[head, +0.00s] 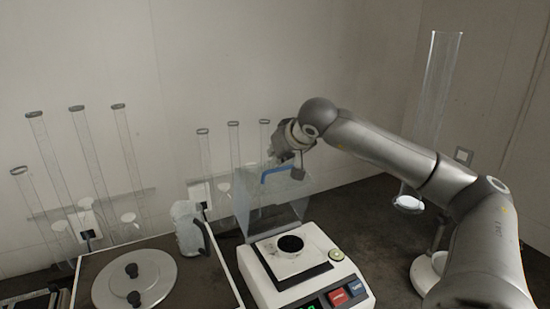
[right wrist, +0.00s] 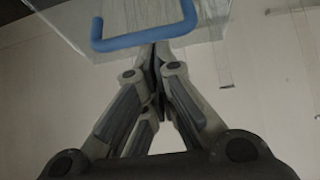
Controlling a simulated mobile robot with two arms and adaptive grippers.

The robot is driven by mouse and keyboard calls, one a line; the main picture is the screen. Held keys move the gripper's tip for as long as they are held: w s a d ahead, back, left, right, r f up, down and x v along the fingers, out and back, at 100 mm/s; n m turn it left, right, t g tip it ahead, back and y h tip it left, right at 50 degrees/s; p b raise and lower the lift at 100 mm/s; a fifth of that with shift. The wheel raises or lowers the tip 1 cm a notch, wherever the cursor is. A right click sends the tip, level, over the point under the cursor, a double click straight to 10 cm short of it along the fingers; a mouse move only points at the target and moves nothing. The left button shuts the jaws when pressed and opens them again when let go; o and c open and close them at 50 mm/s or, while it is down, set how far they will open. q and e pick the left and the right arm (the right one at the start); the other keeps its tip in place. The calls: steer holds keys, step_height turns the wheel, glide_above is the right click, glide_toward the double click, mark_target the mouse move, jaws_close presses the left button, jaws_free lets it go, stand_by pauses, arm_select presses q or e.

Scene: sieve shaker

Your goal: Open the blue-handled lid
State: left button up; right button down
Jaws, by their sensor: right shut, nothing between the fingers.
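The clear lid (head: 275,208) stands raised and tilted at the back of a white balance (head: 262,277). Its blue handle (head: 279,171) is at the upper edge. My right gripper (head: 297,172) is at the right end of the handle. In the right wrist view the fingers of my right gripper (right wrist: 155,55) are shut together with nothing between them. The blue handle (right wrist: 143,40) crosses just beyond the fingertips there, and the clear lid (right wrist: 130,14) is behind it. I cannot tell whether the fingers touch the lid. My left gripper is not in view.
A clear jug (head: 190,228) and a round metal cover (head: 135,280) are at left. Glass tubes line the wall; a tall cylinder (head: 437,110) stands at right. Bare counter (head: 385,235) lies between the balance and that cylinder.

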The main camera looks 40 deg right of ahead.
steer(key=v, duration=1.1)
steer(key=shift+r, duration=0.1)
